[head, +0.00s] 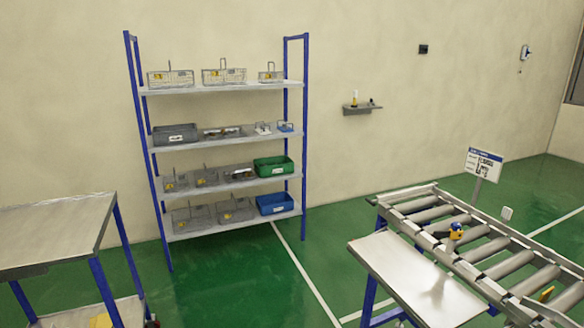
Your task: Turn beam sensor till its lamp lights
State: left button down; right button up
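A small yellow and blue device (456,231), which looks like the beam sensor, stands on the near side rail of the roller conveyor at the right. A dark part sticks out to its left. It is too small to tell whether a lamp on it is lit. A small white plate (506,213), possibly a reflector, stands at the far side rail, to the right of the device. Neither of my grippers shows in the head view.
The roller conveyor (431,205) has a bare metal side table (405,270) along its near side and a sign (484,163) behind. A blue-framed shelf rack (222,143) holds baskets and bins. A workbench (50,228) stands at left. Green floor (240,285) lies open between.

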aim_at(451, 235)
jog(key=i+j+z, duration=0.2)
jog(key=z, duration=0.25)
jog(key=i+j+z, duration=0.2)
jog(key=z, duration=0.25)
jog(key=i+j+z, duration=0.1)
jog(key=j, duration=0.25)
jog(key=i+j+z, duration=0.1)
jog(key=j, duration=0.3)
jog(key=i+j+z, duration=0.1)
jog(key=i+j, duration=0.15)
jog(key=j, duration=0.15)
